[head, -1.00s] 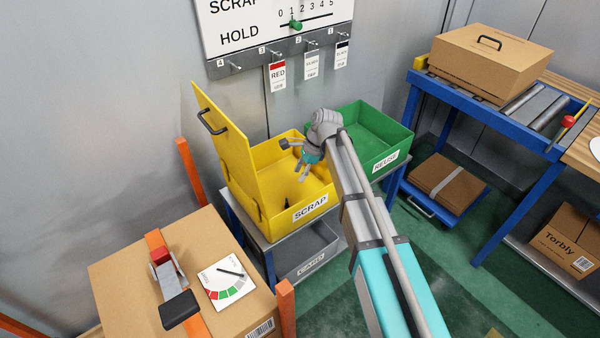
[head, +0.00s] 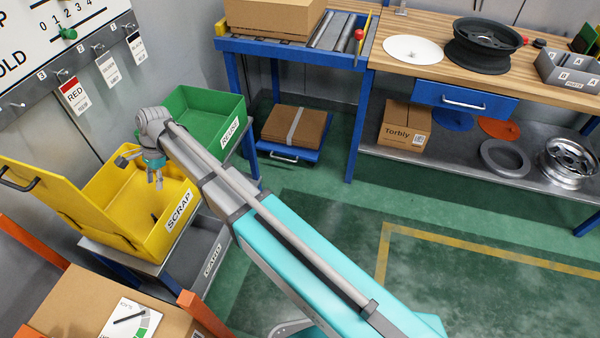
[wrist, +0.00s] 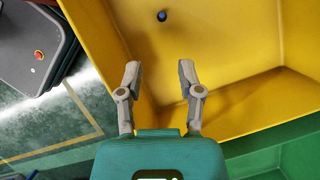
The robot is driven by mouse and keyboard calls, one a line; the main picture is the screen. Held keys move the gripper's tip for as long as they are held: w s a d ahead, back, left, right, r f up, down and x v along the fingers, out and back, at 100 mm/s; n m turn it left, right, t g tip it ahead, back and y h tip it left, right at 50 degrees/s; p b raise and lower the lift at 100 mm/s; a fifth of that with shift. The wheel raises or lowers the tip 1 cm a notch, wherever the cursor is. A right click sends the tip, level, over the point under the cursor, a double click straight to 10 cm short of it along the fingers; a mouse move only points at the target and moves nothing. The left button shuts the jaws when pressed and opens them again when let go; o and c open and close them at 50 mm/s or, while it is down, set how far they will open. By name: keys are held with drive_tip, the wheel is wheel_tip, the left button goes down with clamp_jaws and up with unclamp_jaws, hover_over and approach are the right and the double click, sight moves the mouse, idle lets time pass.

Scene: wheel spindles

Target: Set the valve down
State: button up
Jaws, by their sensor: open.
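My gripper (head: 155,180) is open above the yellow SCRAP bin (head: 150,246). In the wrist view its two fingers (wrist: 160,72) stand apart with nothing between them. A small dark piece, which looks like the valve (wrist: 162,16), is inside the yellow bin, apart from the fingertips. It also shows as a small dark upright-looking shape (head: 154,216) in the head view, below my gripper. It is too small to make out its details.
The bin's yellow lid (head: 45,205) stands open on the left. A green REUSE bin (head: 232,118) adjoins it behind. A carton (head: 85,300) is in front. A workbench with a black wheel rim (head: 482,58) stands at the right; the floor between is clear.

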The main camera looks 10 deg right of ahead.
drive_tip(key=w+d+f+n+t+h, duration=0.15)
drive_tip(key=d+n, duration=0.25)
drive_tip(key=d, duration=1.9)
drive_tip(key=s+d+n+t+h, duration=0.1)
drive_tip(key=s+d, duration=0.3)
drive_tip(key=d, duration=0.8)
drive_tip(key=s+d+n+h, duration=0.1)
drive_tip(key=s+d+n, duration=0.2)
drive_tip(key=d, duration=0.9)
drive_tip(key=shift+s+n+t, duration=0.35)
drive_tip(key=shift+s+n, duration=0.05)
drive_tip(key=shift+n, duration=0.2)
drive_tip(key=shift+s, duration=0.1)
